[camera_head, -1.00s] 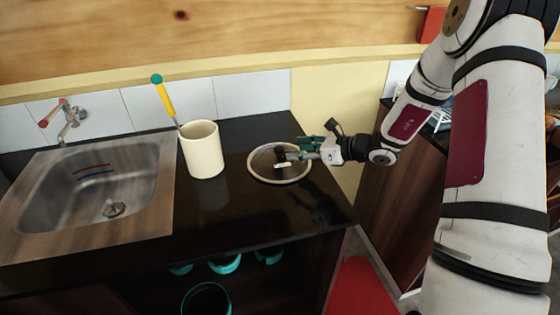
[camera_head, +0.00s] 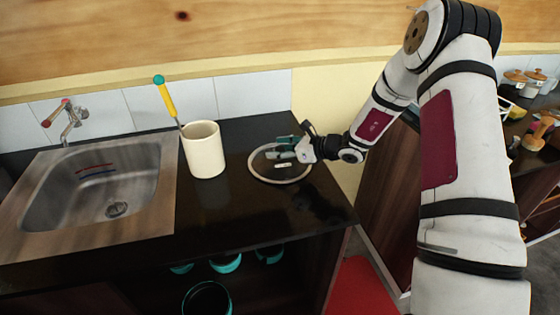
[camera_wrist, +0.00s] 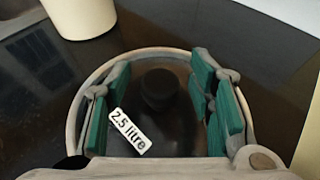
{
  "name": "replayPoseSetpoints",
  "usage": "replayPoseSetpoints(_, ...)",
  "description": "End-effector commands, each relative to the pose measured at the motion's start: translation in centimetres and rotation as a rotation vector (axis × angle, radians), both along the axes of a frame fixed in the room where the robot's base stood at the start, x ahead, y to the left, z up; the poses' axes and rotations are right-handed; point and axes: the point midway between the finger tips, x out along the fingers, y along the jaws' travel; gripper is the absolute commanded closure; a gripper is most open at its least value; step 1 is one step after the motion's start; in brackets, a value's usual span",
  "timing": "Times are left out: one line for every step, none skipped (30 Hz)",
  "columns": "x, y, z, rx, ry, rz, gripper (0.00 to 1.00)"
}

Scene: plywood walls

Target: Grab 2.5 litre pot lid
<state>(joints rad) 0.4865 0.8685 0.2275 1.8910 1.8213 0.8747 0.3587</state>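The 2.5 litre pot lid (camera_head: 265,169) lies on the dark counter right of the white pot, a round lid with a pale rim. In the wrist view the lid (camera_wrist: 185,140) shows a dark round knob (camera_wrist: 159,88) and a white "2.5 litre" label (camera_wrist: 130,131). My gripper (camera_head: 277,151) is over the lid in the head view. In the wrist view my gripper (camera_wrist: 155,105) is open, with a green-padded finger on each side of the knob and a visible gap to it. I cannot tell how high the fingertips are above the lid.
A white pot (camera_head: 204,152) with a yellow-handled utensil (camera_head: 165,97) stands left of the lid. A steel sink (camera_head: 95,190) is farther left. The tiled wall (camera_head: 245,95) is behind. A red object (camera_head: 362,288) stands below the counter's right end. Counter in front of the lid is clear.

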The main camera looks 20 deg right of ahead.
Motion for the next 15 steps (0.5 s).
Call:
replayPoseSetpoints(-0.01, -0.01, 0.01, 0.0, 0.0, 0.0, 0.67)
replayPoseSetpoints(-0.01, -0.01, 0.02, 0.0, 0.0, 0.0, 0.74)
replayPoseSetpoints(-0.01, -0.01, 0.02, 0.0, 0.0, 0.0, 0.83)
replayPoseSetpoints(-0.02, 0.0, 0.02, 0.0, 0.0, 0.0, 0.9)
replayPoseSetpoints(-0.02, 0.0, 0.02, 0.0, 0.0, 0.0, 0.97)
replayPoseSetpoints(-0.02, -0.01, 0.02, 0.0, 0.0, 0.0, 1.0)
replayPoseSetpoints(-0.03, -0.01, 0.01, 0.0, 0.0, 0.0, 1.0)
replayPoseSetpoints(0.0, 0.0, 0.09, 0.001, -0.002, 0.0, 1.0)
replayPoseSetpoints(0.0, 0.0, 0.09, 0.001, -0.002, 0.0, 1.0)
replayPoseSetpoints(0.0, 0.0, 0.09, 0.001, -0.002, 0.0, 1.0)
replayPoseSetpoints(0.0, 0.0, 0.09, 0.001, -0.001, 0.0, 1.0)
replayPoseSetpoints(0.0, 0.0, 0.08, 0.001, -0.001, 0.0, 1.0)
replayPoseSetpoints(0.0, 0.0, 0.09, 0.001, -0.001, 0.0, 1.0)
replayPoseSetpoints(0.01, -0.01, 0.1, 0.001, -0.002, 0.0, 1.0)
replayPoseSetpoints(0.01, -0.01, 0.15, 0.001, -0.002, 0.0, 1.0)
